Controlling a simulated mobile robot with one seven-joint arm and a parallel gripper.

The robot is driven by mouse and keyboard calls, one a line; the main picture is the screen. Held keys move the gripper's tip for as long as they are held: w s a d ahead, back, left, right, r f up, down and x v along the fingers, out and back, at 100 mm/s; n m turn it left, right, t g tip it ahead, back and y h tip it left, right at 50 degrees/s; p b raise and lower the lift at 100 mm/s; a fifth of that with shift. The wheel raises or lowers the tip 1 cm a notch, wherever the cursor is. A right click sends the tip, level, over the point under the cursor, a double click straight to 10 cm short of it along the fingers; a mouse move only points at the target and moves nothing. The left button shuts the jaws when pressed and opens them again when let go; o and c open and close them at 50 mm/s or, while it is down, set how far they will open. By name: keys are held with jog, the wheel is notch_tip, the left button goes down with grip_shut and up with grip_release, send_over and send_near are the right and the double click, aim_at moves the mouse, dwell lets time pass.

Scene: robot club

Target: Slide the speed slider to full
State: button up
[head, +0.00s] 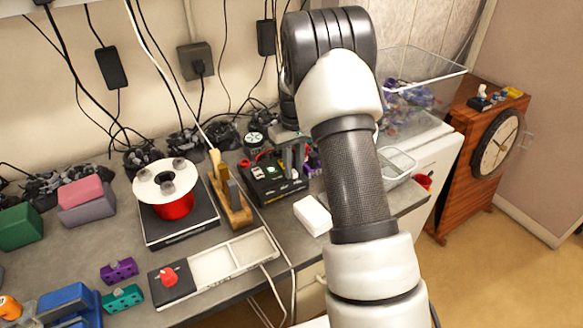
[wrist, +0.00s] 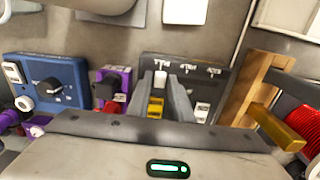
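A black control box (head: 270,188) stands on the grey bench, behind and to the right of the wooden stand. In the wrist view its dark panel (wrist: 205,75) carries white markings and a white knob (wrist: 160,78), which looks like the speed slider. My gripper (wrist: 162,88) is over this panel with its two grey fingers apart. A yellow block (wrist: 155,106) shows between the fingers. The white knob is near the fingertips; I cannot tell whether they touch it. In the head view my gripper (head: 291,160) is partly hidden by my arm.
A wooden stand (head: 236,207) and a red spool (head: 174,208) are close on the left. A blue box with a dial (wrist: 47,82) and a purple block (wrist: 113,84) are on the panel's other side. A white block (head: 313,215) lies in front.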

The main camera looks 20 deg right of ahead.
aim_at(294, 171)
jog(key=shift+o, duration=1.1)
notch_tip(294, 171, up, 18)
jog(key=shift+f, duration=0.25)
